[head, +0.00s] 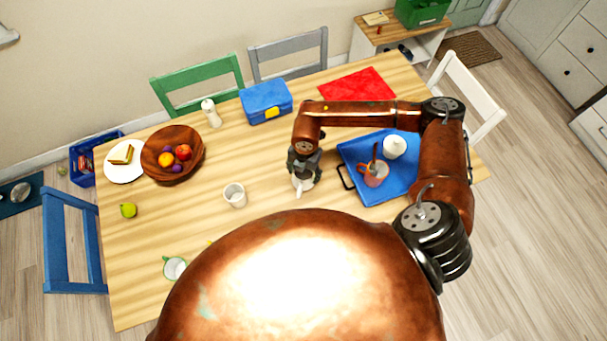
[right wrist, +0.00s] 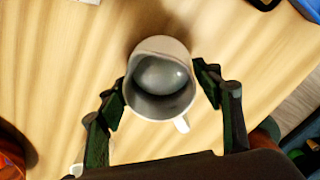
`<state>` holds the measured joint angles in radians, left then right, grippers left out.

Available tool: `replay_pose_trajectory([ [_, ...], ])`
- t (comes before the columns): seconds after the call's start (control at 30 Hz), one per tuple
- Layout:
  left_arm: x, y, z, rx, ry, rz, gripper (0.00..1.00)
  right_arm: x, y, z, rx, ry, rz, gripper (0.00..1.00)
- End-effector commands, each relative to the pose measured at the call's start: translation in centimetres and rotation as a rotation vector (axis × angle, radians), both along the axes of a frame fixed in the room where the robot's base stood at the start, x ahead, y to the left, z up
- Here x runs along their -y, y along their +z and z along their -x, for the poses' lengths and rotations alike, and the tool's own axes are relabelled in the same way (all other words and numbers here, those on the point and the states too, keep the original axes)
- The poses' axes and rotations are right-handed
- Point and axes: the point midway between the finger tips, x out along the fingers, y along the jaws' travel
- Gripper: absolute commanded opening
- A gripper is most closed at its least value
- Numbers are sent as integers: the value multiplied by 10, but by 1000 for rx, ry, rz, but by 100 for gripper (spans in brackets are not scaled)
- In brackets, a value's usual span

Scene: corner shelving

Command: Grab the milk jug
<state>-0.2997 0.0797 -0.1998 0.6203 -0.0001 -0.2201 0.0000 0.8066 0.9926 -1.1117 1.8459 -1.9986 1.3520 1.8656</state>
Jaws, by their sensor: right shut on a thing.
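The white milk jug (head: 299,187) stands upright on the wooden table, left of the blue tray. In the right wrist view I look down into the jug (right wrist: 160,105), with its pale round inside and a small handle at its lower right. My right gripper (head: 304,168) is above the jug and partly hides it in the head view. In the right wrist view the fingers of the gripper (right wrist: 163,90) lie on both sides of the jug, shut on it. My left gripper is not in view.
A white mug (head: 235,196) stands left of the jug. A blue lunch box (head: 265,103) and red mat (head: 356,84) lie behind.

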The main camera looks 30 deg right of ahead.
Motion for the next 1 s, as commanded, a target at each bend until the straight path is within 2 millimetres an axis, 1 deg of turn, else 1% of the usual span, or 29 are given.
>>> replay_pose_trajectory([
  [0.27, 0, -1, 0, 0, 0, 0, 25, 0, 13, -1, 3, 0, 0, 2],
  [0.47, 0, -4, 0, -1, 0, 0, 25, 0, 32, -1, 3, 1, -1, 2],
  [1.0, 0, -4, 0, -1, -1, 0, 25, -26, 86, 39, 2, 3, -2, 2],
])
